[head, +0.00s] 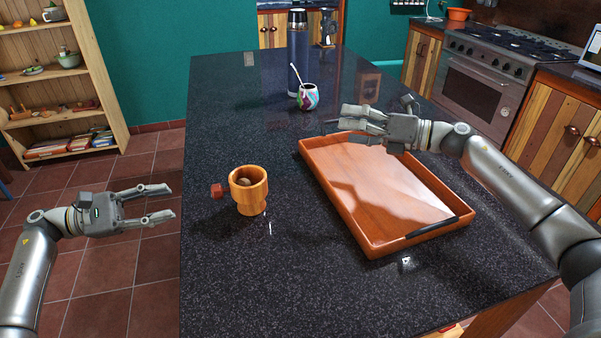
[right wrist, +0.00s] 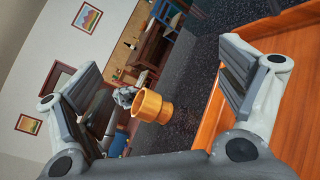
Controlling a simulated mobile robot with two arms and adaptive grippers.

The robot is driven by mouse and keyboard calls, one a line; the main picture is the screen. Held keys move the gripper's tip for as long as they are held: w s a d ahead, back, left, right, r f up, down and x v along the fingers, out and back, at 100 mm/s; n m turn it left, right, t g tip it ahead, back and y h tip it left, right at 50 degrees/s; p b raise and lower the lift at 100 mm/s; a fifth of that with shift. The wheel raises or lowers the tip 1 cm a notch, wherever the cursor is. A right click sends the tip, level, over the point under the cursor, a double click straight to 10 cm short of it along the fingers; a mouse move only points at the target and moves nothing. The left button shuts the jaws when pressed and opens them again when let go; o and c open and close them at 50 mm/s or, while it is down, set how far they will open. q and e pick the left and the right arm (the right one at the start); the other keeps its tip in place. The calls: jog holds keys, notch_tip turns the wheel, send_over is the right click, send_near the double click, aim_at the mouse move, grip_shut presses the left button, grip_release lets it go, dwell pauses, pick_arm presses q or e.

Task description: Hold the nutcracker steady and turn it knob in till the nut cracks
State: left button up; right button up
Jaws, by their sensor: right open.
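The nutcracker (head: 250,198) is a wooden cup standing upright on the dark table. Its red knob (head: 216,191) sticks out to the left, and a brown nut (head: 243,182) shows inside the cup. My left gripper (head: 168,202) is open and empty, left of the table edge, pointing toward the knob and apart from it. My right gripper (head: 342,117) is open and empty above the far left part of the tray, away from the nutcracker. In the right wrist view the nutcracker (right wrist: 153,106) shows between the open fingers, at a distance; its knob is not clear there.
A wooden tray (head: 375,241) with dark handles lies right of the nutcracker. A patterned cup (head: 308,97) with a straw and a dark bottle (head: 298,45) stand at the far end. The table is clear around the nutcracker. A shelf (head: 110,90) stands at the left.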

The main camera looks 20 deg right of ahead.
jog(key=s+a+f+n+g, duration=0.2)
jog(key=s+a+n+g, duration=0.1)
jog(key=a+n, duration=0.4)
jog(key=n+g, duration=0.3)
jog(key=n, duration=0.2)
send_near(249, 188)
jog(key=w+d+f, duration=0.2)
jog(key=w, duration=0.1)
jog(key=shift+w, duration=0.1)
jog(key=shift+a+f+n+h, duration=0.15)
jog(key=shift+a+n+h, duration=0.1)
jog(key=shift+n+h, duration=0.05)
jog(key=x, duration=1.1)
jog(key=shift+w+a+f, duration=0.1)
jog(key=shift+a, duration=0.15)
